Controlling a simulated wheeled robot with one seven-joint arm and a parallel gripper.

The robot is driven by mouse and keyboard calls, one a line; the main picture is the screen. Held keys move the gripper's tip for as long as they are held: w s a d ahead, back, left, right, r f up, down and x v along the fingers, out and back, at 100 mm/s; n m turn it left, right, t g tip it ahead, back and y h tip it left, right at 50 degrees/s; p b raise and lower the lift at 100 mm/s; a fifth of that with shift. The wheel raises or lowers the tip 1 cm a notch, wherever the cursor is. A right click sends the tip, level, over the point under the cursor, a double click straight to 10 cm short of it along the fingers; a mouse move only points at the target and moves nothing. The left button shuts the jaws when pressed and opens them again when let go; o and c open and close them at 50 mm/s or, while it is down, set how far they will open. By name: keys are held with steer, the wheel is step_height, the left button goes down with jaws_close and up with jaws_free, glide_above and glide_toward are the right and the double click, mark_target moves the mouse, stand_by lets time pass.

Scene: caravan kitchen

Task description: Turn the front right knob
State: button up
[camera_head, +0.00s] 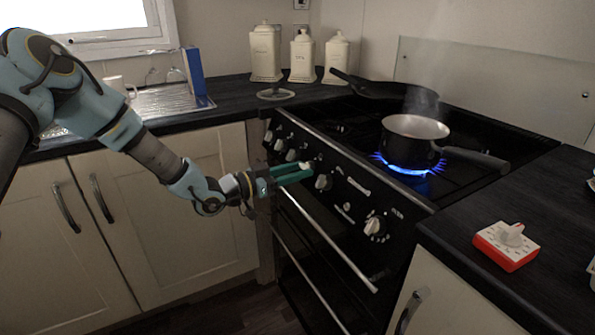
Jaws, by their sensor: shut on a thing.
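The black stove has a slanted front panel (345,207) with a row of white knobs. My gripper (305,171) reaches in from the left, and its green fingers are shut on a white knob (304,166) in the middle of the row. The fingers partly hide this knob. To its right are another white knob (322,182) and, farther along, a large white knob (375,226) near the panel's right end. Several more knobs (279,145) lie to the left of my gripper. I cannot tell from the markings which burner each knob serves.
A steaming saucepan (416,127) sits over a blue flame (408,168), its handle pointing right. A black pan (385,90) is behind it. Oven door handles (325,240) run below the knobs. A red-and-white timer (506,246) lies on the right counter. Cream canisters (303,57) stand behind.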

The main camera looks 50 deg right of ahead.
steer(key=shift+f+m+g+b, duration=0.1)
steer(key=shift+m+g+b, duration=0.25)
steer(key=shift+b, duration=0.2)
jaws_close()
steer(key=shift+w+d+r+m+g+y+b, duration=0.2)
steer(key=shift+m+g+y+b, duration=0.3)
steer(key=shift+m+y+b, duration=1.95)
steer(key=shift+w+d+r+m+g+y+b, duration=0.15)
steer(key=shift+m+g+b, duration=0.5)
steer(key=shift+m, duration=3.65)
steer(key=shift+w+d+r+m+g+y+b, duration=0.1)
steer(key=shift+r+m+g+y+b, duration=0.25)
steer(key=shift+m+y+b, duration=2.1)
steer(key=shift+f+m+h+p, duration=0.1)
steer(key=shift+m+h+p, duration=0.7)
steer(key=shift+m+h, duration=0.25)
steer(key=o, duration=1.1)
jaws_free()
